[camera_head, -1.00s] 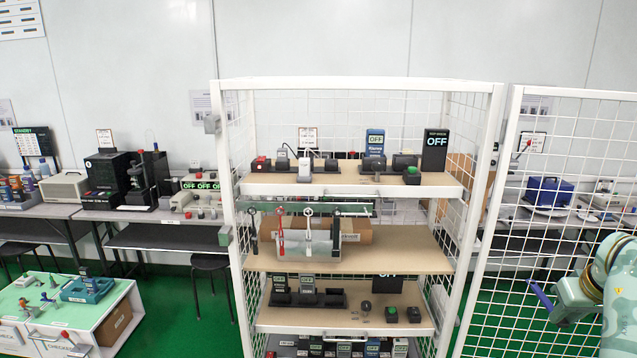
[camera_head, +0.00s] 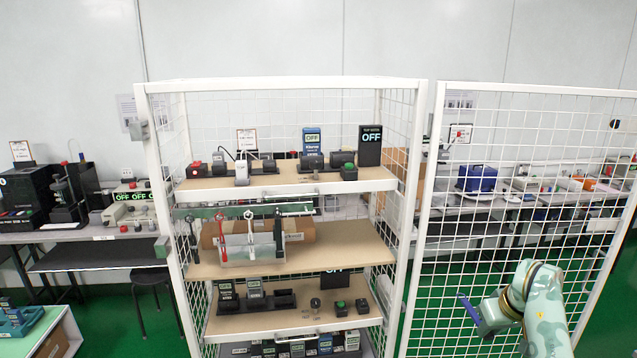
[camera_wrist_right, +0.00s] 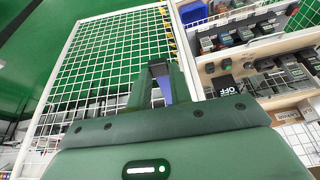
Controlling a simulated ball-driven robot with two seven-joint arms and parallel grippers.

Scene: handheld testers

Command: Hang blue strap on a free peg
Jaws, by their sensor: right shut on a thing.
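A blue strap (camera_head: 468,308) is held by my right gripper (camera_head: 482,314) in front of the white mesh door at the lower right. Its end sticks out to the left of the fingers. In the right wrist view the blue strap (camera_wrist_right: 162,88) shows between the fingers of my right gripper (camera_wrist_right: 160,72). Several narrow hanging pieces stand in a row at the middle shelf, among them a red one (camera_head: 221,238) and a white one (camera_head: 250,232). Small orange pieces (camera_wrist_right: 168,28) line the mesh edge in the wrist view; I cannot tell if they are pegs. My left gripper is out of view.
A white mesh door (camera_head: 500,220) stands beside the shelf rack (camera_head: 412,215). The middle shelf (camera_head: 350,252) has bare board at its right. The upper and lower shelves carry several dark testers. A bench with a blue box (camera_head: 476,178) stands behind the mesh.

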